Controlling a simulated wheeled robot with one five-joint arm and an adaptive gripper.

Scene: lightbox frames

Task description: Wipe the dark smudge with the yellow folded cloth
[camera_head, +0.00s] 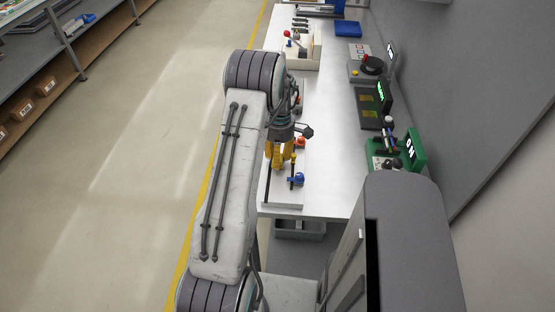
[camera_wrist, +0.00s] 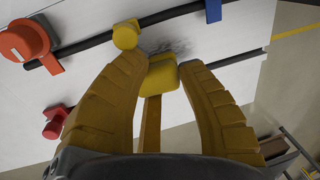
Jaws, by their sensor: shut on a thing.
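My gripper (camera_head: 277,156) is over the white panel at the near left of the bench. In the wrist view its yellow fingers (camera_wrist: 160,66) are closed around the yellow folded cloth (camera_wrist: 162,76), a small yellow block between the fingertips. The dark smudge (camera_wrist: 182,47) is a grey, streaky patch on the white panel, just beyond the cloth. The cloth overlaps or lies close to its near edge; I cannot tell whether it touches the panel. In the head view my arm and gripper hide the smudge and cloth.
Dark pipes (camera_wrist: 100,40) cross the panel, with a yellow knob (camera_wrist: 126,36), a red valve (camera_wrist: 25,42) and a blue handle (camera_wrist: 213,10) close to the fingers. A green device (camera_head: 410,150) stands at the bench's right. The bench middle (camera_head: 335,150) is clear.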

